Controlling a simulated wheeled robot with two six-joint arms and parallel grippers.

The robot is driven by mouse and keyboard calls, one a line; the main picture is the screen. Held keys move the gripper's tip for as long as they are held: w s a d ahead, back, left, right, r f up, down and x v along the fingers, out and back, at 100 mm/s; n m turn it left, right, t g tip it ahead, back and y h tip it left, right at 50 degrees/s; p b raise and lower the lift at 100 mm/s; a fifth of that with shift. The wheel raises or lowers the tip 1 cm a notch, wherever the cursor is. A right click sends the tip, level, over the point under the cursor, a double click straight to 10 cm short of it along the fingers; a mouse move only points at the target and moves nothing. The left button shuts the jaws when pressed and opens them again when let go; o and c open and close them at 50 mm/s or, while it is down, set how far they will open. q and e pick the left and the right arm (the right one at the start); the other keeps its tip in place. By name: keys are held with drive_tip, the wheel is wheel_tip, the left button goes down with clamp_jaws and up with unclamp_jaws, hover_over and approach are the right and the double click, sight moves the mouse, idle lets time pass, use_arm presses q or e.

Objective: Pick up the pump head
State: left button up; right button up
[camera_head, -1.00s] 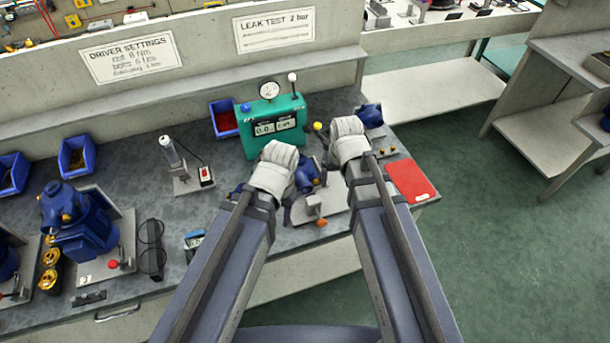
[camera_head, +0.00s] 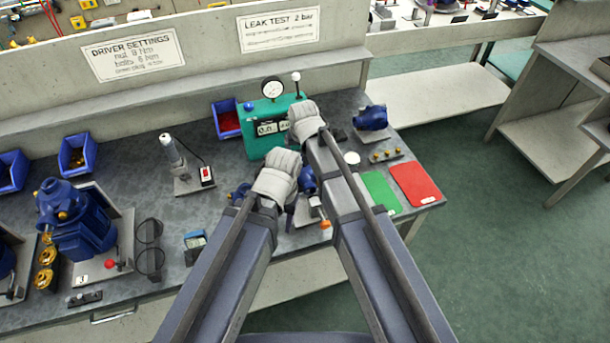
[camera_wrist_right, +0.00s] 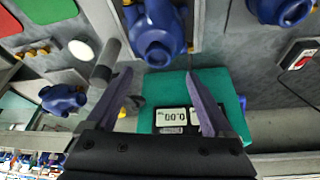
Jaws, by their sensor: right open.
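A blue pump part (camera_wrist_right: 157,38) is on a grey fixture plate in the right wrist view, just beyond my fingertips; in the head view only a sliver (camera_head: 307,180) shows between my arms. A second blue pump part (camera_head: 370,117) rests on a plate at the bench's right end, also at left in the wrist view (camera_wrist_right: 62,98). I cannot tell which is the pump head. My right gripper (camera_wrist_right: 160,76) is open and empty, its fingers apart over the green tester. My left gripper (camera_head: 275,180) is low over the bench; its fingers are hidden.
The green tester (camera_head: 258,138) with a gauge stands behind my grippers. A green mat (camera_head: 381,192) and red mat (camera_head: 415,184) lie at right. A driver stand (camera_head: 188,170), blue bins (camera_head: 77,154) and a large blue pump (camera_head: 75,225) stand left.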

sight(306, 172)
drive_tip(key=shift+s+b+x, duration=0.15)
drive_tip(key=shift+b+x, duration=0.9)
drive_tip(key=shift+x, duration=0.1)
drive_tip(key=shift+s+b+x, duration=0.15)
drive_tip(key=shift+b+x, duration=0.85)
drive_tip(key=shift+x, duration=0.1)
drive_tip(key=shift+w+d+f+b, duration=0.15)
drive_tip(key=shift+w+f+b, duration=0.1)
drive_tip(key=shift+f+b, duration=0.3)
drive_tip(key=shift+c, duration=0.4)
clamp_jaws()
